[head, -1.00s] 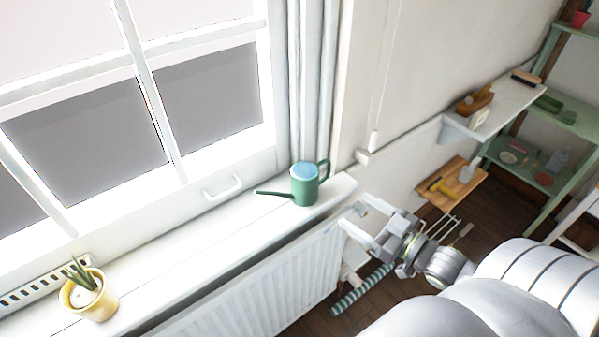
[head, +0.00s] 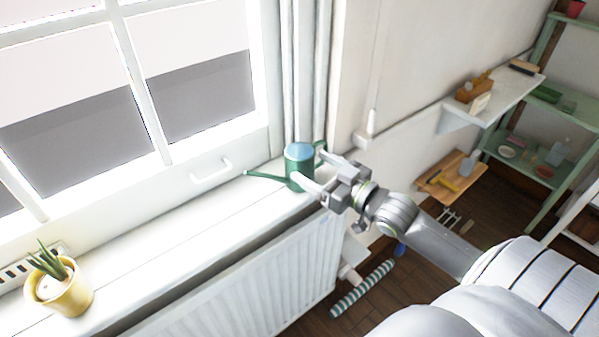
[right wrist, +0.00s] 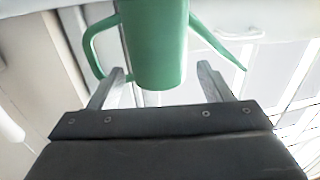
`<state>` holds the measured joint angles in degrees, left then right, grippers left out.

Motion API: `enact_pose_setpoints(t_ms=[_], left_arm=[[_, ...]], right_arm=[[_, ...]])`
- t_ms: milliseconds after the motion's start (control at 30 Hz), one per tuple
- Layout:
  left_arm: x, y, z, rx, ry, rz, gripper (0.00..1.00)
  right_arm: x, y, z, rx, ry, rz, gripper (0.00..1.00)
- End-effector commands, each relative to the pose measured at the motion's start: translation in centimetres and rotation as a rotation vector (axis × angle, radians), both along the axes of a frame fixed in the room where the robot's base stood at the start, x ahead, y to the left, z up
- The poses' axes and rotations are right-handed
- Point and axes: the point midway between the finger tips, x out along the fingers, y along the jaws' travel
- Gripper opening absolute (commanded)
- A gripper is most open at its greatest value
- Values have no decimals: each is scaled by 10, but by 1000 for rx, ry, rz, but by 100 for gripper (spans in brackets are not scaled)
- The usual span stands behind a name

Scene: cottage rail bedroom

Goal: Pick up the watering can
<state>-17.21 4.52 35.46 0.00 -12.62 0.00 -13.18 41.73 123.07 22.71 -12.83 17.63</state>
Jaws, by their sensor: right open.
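The green watering can (head: 299,169) with a blue top stands upright on the white windowsill (head: 190,241), its spout to the left and its handle to the right. My right gripper (head: 309,170) is open at the can's near right side, one finger on each side of it in the head view. In the right wrist view the can (right wrist: 157,45) is ahead of and between the two open fingertips (right wrist: 160,78), its handle on the left and its spout on the right. I cannot tell whether a finger touches it. My left gripper is not in view.
A yellow potted plant (head: 60,286) stands on the sill at the left. A white radiator (head: 255,285) is below the sill. White shelf (head: 507,98) and wooden shelf (head: 450,180) are at the right. The sill between plant and can is clear.

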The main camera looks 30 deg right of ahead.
Motion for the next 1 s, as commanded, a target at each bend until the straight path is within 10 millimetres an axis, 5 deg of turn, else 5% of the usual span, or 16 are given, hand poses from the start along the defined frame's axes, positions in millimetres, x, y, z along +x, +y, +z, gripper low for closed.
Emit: enact_pose_setpoints(t_ms=[500,800,1000], left_arm=[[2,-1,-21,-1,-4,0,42],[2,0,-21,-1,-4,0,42],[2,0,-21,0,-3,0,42]], right_arm=[[49,10,-8,2,-3,-1,73],[52,11,-8,0,0,0,73],[52,11,-8,0,-1,0,47]])
